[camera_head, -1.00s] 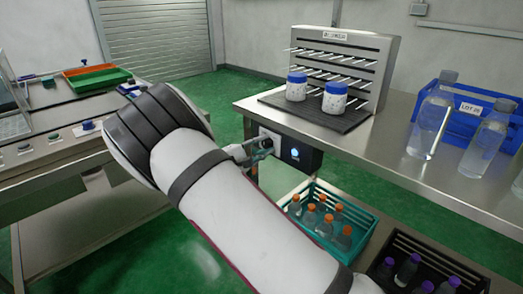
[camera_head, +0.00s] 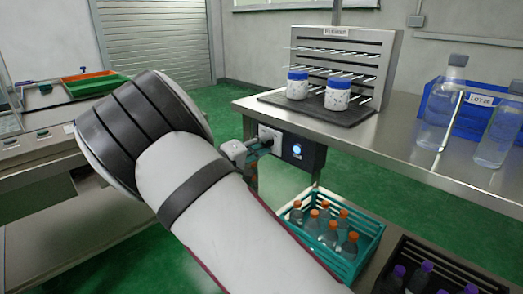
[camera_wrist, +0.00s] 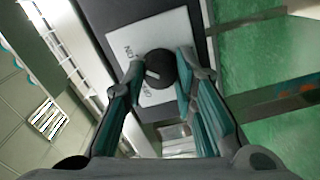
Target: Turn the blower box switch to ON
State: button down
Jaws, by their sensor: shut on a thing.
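The blower box (camera_head: 309,152) is a dark box under the front edge of the steel table, with a white switch plate and a lit blue-white light (camera_head: 297,149). In the wrist view, the black round switch knob (camera_wrist: 161,68) sits on the white plate (camera_wrist: 175,25), which has ON and OFF lettering. The knob's white pointer mark slants toward the lettered side; I cannot tell exactly which label it meets. My gripper (camera_wrist: 163,66) is shut on the knob, one teal-padded finger on each side. In the head view my gripper (camera_head: 264,144) is small and partly hidden beside the box.
On the table (camera_head: 400,150), a rack (camera_head: 362,60) stands behind two blue-capped jars (camera_head: 338,98). Clear bottles and a blue crate (camera_head: 480,112) are at the right. Below, a teal crate (camera_head: 365,245) holds orange-capped bottles, and a dark crate (camera_head: 440,262) holds purple-capped ones.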

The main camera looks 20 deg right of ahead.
jog(key=shift+f, duration=0.15)
dwell(0.4)
jog(key=c, duration=1.3)
grip_release()
jog(key=shift+a, duration=0.1)
jog(key=v, duration=1.2)
